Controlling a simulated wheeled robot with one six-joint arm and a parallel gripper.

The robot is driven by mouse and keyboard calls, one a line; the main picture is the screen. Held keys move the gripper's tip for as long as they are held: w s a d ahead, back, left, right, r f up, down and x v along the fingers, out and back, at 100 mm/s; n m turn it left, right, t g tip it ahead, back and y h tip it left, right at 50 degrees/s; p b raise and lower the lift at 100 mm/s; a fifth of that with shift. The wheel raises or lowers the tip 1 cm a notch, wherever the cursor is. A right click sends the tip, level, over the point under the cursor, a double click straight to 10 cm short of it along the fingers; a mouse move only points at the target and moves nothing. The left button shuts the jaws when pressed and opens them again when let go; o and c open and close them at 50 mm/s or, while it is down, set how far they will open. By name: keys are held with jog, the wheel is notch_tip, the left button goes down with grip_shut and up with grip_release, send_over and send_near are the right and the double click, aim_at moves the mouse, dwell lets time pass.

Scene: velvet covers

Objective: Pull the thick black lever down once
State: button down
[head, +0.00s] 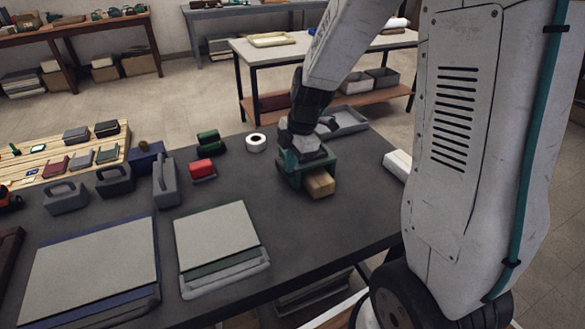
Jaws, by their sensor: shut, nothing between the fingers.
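A teal-green device (290,177) stands on the dark table, with a tan block (320,185) at its front. My arm comes down from the upper right, and my gripper (306,143) is over the top of this device. My gripper is shut with nothing in it, and its fingertips are hard to make out. I cannot clearly pick out the thick black lever. The dark parts above the device merge with my wrist, so I cannot tell whether my gripper touches a lever.
A grey tray (348,122) lies behind the device. A white roll (256,142), a red block (202,169) and a stack of grey boards (216,237) are to the left. A white box (397,163) is to the right. The table is clear in front of the device.

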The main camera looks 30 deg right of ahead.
jog(key=s+v, duration=0.2)
jog(key=v, duration=0.8)
jog(key=shift+a+r, duration=0.2)
jog(key=shift+r, duration=0.15)
jog(key=s+a+r+m+h, duration=0.1)
jog(key=s+r+m, duration=0.2)
jog(key=s+m, duration=0.6)
jog(key=s+a+r+m+h, duration=0.1)
jog(key=s+r+m, duration=0.3)
jog(key=s+m, duration=0.5)
jog(key=s+a, duration=0.1)
jog(key=s, duration=0.3)
jog(key=shift+a, duration=0.35)
